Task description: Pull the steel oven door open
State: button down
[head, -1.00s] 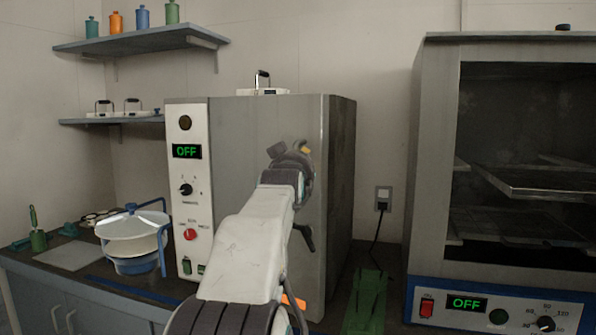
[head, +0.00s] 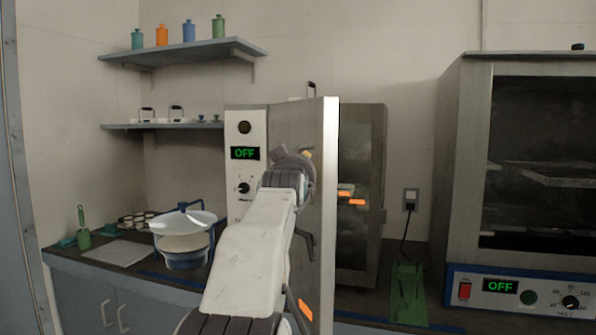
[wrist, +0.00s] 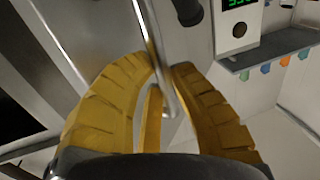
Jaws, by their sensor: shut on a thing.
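The steel oven door (head: 327,190) stands partly open, swung out from the grey oven (head: 350,250) with the OFF display, and shows nearly edge-on in the head view. The dark inside of the oven shows to its right. In the wrist view the pale door face (wrist: 75,35) fills the upper left, and the slim steel handle (wrist: 148,25) runs down between the yellow fingers. My gripper (wrist: 161,78) is shut on this handle. In the head view my wrist hides the handle and most of the gripper.
A second oven (head: 470,200) with an OFF display stands at the right. A white and blue pot (head: 183,240) sits on the counter to the left. Shelves (head: 180,55) with jars hang on the wall.

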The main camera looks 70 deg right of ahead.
jog(key=shift+f, duration=0.15)
jog(key=c, duration=1.1)
grip_release()
jog(key=shift+a, duration=0.15)
jog(key=shift+v, duration=6.05)
